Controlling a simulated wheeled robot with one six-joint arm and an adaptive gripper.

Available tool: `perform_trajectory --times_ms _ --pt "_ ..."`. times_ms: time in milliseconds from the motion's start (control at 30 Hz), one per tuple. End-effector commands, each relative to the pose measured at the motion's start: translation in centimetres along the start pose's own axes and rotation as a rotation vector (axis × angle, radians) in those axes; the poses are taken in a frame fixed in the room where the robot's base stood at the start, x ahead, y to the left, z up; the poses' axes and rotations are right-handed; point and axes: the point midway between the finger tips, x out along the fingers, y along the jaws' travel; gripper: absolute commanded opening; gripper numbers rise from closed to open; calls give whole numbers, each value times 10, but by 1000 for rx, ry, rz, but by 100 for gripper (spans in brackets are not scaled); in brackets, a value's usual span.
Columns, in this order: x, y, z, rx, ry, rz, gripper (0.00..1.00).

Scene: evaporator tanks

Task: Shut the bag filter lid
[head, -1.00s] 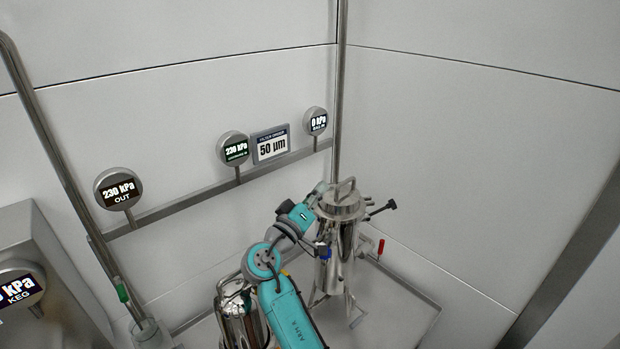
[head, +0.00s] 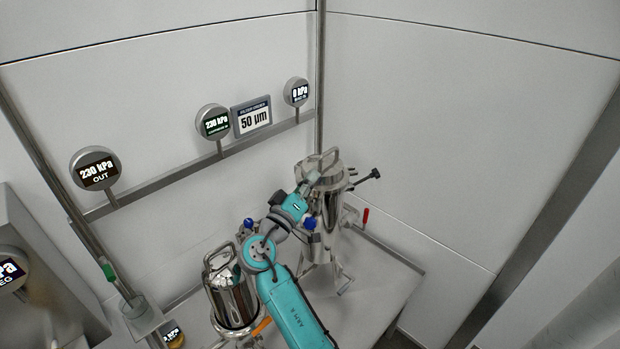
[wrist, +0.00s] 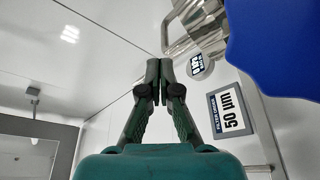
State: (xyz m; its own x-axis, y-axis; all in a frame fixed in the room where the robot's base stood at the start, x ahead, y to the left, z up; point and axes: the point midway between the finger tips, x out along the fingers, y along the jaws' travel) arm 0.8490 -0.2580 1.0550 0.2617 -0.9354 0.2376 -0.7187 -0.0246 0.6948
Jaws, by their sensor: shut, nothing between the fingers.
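The bag filter appears to be the tall steel vessel (head: 332,225) on legs in the right corner of the skid. Its round steel lid (head: 335,180), with a bent handle (head: 329,159), is at the vessel's top. My arm hides its left side, so I cannot tell whether it sits fully down. My gripper (head: 313,178) is at the lid's left side by the handle. In the wrist view its dark green fingers (wrist: 160,64) are together and empty. Shiny steel tube, seemingly the handle (wrist: 181,25), shows just beyond the fingertips; contact is unclear.
A second, shorter steel vessel (head: 232,295) stands at front left. A black-knobbed rod (head: 365,179) sticks out right of the filter, above a red-handled valve (head: 365,216). Gauges and a 50 µm sign (head: 253,117) line the back rail. A large blue part (wrist: 275,45) blocks the wrist view's right.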

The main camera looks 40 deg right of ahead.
Motion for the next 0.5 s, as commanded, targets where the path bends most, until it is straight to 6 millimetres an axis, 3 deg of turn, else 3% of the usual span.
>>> perform_trajectory --times_ms 267,500 --pt "-6 0 0 -1 0 -1 0" --pt "-44 -1 -1 -1 3 -3 0"
